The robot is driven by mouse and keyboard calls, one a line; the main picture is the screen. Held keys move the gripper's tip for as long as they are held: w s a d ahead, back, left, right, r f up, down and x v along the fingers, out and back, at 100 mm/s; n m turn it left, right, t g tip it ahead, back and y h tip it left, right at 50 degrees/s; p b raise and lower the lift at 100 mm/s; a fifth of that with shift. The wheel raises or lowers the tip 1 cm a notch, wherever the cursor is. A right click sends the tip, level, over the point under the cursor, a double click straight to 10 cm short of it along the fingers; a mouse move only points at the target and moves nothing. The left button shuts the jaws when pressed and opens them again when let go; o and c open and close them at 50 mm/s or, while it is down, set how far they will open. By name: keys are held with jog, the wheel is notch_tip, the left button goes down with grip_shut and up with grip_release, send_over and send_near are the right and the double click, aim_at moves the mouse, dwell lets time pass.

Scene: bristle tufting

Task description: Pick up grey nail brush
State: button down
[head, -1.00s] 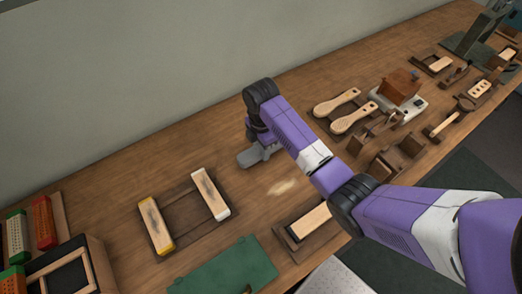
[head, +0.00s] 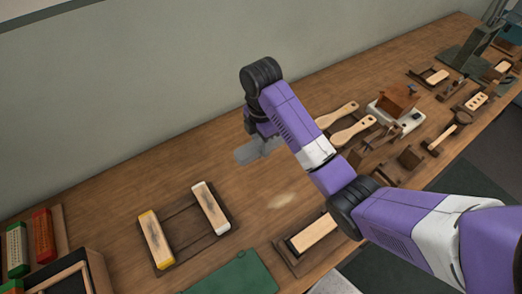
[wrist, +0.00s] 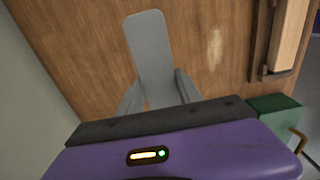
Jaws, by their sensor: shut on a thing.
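The grey nail brush (wrist: 152,55) is a flat grey block with a rounded end in the wrist view, held between the two grey fingers of my gripper (wrist: 158,95). In the head view the brush (head: 247,153) shows under my wrist, left of my gripper (head: 266,143), above the wooden bench. My gripper is shut on it. The brush's bristles are not visible in either view.
A rack with two wooden brushes (head: 158,240) lies at front left. A wooden block in a dark tray (head: 315,233) and a green mat (head: 235,277) are nearer the front. Paddle-shaped wooden pieces (head: 350,130) lie to the right. Bare bench (head: 120,165) is free at left.

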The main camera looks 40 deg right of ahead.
aim_at(260, 141)
notch_tip(260, 141, up, 4)
jog(key=shift+p, duration=1.2)
jog(key=shift+w+d+r, duration=0.1)
jog(key=shift+w+r, duration=0.05)
jog(key=shift+r, duration=0.35)
jog(key=shift+w+d+r, duration=0.1)
jog(key=shift+w+r, duration=0.05)
jog(key=shift+r, duration=0.35)
jog(key=shift+s+r, duration=0.25)
jog(key=shift+r, duration=0.15)
jog(key=shift+a+r, duration=0.1)
jog(key=shift+r, duration=0.75)
jog(key=shift+a+r, duration=0.1)
jog(key=shift+r, duration=0.45)
